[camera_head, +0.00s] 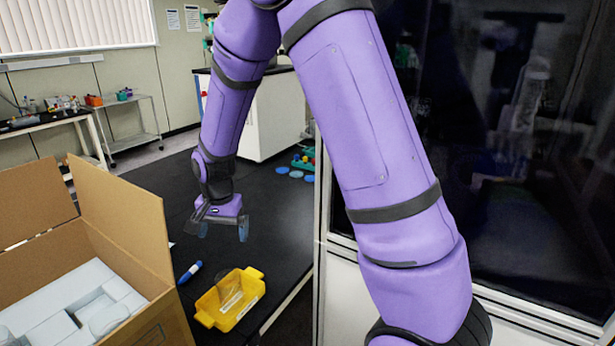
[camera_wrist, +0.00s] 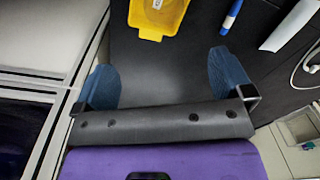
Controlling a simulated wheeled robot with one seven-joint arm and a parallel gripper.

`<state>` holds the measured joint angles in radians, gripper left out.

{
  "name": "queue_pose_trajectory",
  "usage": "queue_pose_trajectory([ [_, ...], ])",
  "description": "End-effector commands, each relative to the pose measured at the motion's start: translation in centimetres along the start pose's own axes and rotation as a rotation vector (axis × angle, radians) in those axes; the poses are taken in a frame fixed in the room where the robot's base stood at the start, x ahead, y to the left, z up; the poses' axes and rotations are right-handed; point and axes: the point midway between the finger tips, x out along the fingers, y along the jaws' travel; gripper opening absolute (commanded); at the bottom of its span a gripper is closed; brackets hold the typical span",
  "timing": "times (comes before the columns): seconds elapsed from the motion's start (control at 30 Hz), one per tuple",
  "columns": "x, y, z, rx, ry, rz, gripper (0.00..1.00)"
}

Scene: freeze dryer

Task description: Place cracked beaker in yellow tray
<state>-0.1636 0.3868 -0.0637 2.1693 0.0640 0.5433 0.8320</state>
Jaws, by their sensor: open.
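The yellow tray (camera_head: 207,318) sits on the black bench top below and slightly right of my gripper in the head view. It also shows at the top of the wrist view (camera_wrist: 149,34), cut off by the edge. A faint, clear, glass-like shape (camera_head: 229,281) seems to lie in the tray over a pale label. I cannot tell for sure that it is the cracked beaker, and no crack can be made out. My gripper (camera_head: 223,226) is above the bench with its blue fingers spread. Nothing shows between the fingers in the wrist view (camera_wrist: 165,78).
An open cardboard box (camera_head: 122,222) with white foam inserts (camera_head: 75,285) stands at the left. A blue-and-white pen-like item (camera_head: 190,272) lies between box and tray. Small blue discs (camera_head: 289,174) lie farther back. A dark glass-fronted cabinet (camera_head: 530,130) stands at the right.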

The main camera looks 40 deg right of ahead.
Motion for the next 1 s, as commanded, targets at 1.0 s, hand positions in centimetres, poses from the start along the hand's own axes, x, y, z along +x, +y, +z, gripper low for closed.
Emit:
queue_pose_trajectory([
  [1.0,-25.0,18.6,12.4,-0.643,0.32,-0.168,0.98],
])
